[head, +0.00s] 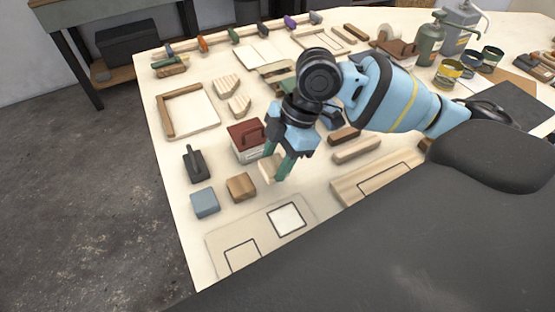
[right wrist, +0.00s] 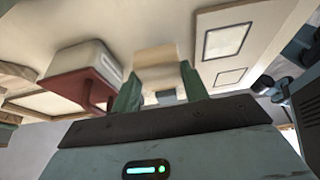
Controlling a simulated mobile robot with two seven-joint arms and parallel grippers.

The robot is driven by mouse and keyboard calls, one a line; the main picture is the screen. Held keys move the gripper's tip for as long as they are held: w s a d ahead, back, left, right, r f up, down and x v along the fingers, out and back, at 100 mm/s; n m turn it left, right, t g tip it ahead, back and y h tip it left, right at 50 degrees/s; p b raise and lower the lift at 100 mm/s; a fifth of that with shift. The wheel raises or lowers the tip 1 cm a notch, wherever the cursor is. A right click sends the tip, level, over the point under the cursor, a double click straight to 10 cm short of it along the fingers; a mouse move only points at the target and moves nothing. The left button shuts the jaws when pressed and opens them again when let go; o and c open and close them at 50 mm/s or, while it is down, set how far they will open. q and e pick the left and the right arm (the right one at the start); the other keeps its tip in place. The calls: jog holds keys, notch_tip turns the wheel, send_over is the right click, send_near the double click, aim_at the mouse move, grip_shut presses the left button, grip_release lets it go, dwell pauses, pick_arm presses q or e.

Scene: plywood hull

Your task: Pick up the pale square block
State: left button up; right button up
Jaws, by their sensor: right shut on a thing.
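The pale square block (head: 267,169) is between the green fingers of my right gripper (head: 275,167), partly hidden by them in the head view. In the right wrist view, the pale block (right wrist: 155,57) sits at the tips of my right gripper (right wrist: 158,80), which is shut on it. I cannot tell whether the block touches the table. A brown wooden block (head: 241,187) and a blue-grey block (head: 205,202) stand to its left, nearer the front. My left gripper is not in view.
A board with two outlined squares (head: 304,201) lies in front. A black tool (head: 194,163) is at the left. Wooden bars (head: 357,149) lie to the right.

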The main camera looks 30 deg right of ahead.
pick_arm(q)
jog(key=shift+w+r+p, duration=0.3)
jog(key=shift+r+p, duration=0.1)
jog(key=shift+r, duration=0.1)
pick_arm(e)
jog(key=s+a, duration=0.2)
jog(key=s, duration=0.2)
jog(key=s+a+r, duration=0.1)
jog(key=s+a, duration=0.2)
jog(key=s, duration=0.1)
jog(key=s+a, duration=0.3)
jog(key=s, duration=0.1)
jog(key=shift+s+r, duration=0.15)
jog(key=shift+s, duration=0.05)
jog(key=shift+w, duration=0.1)
